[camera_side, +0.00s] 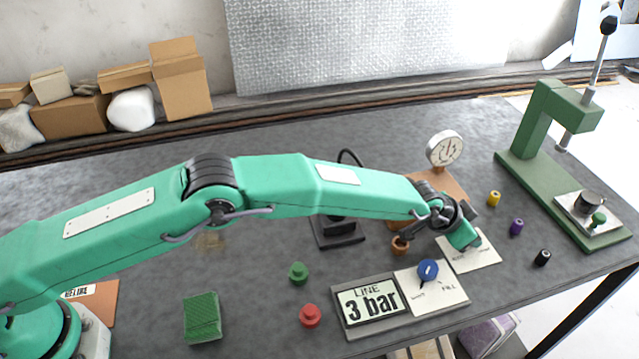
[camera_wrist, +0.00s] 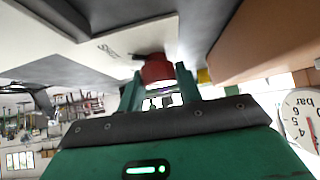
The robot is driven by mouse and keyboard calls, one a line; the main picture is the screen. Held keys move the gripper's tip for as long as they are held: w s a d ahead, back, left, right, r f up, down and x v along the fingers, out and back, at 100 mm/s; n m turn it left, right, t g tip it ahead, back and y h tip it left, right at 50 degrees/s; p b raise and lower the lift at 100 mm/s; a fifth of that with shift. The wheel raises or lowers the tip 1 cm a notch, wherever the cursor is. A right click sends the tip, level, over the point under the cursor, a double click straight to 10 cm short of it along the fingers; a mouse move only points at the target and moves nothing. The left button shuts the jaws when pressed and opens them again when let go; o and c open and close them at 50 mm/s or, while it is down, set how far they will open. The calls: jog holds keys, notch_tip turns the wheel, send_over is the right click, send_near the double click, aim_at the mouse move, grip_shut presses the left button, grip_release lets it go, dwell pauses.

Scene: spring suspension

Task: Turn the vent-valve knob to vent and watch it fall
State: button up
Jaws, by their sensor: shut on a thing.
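The vent-valve knob (camera_wrist: 155,68) is red with a dark pointer and stands on a white card (camera_wrist: 95,45) with small lettering. My gripper (camera_wrist: 158,86) is shut on this knob, with a green finger on either side of it. In the side view my gripper (camera_side: 462,238) is low over the white card (camera_side: 484,254) at the right and hides the knob. The round white dial gauge (camera_side: 445,148) stands behind my gripper with its needle near upright. The gauge also shows at the right edge of the wrist view (camera_wrist: 302,112).
A blue knob (camera_side: 428,269) on its own card and a "LINE 3 bar" display (camera_side: 371,303) sit in front. Small yellow (camera_side: 494,198), purple (camera_side: 516,226) and black (camera_side: 542,258) pieces lie to the right. A green press (camera_side: 535,165) stands at the far right.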

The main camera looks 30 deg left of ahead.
jog(key=shift+n, duration=0.6)
jog(key=o, duration=1)
jog(key=shift+c, duration=0.2)
jog(key=shift+r, duration=0.15)
jog(key=shift+v, duration=3.8)
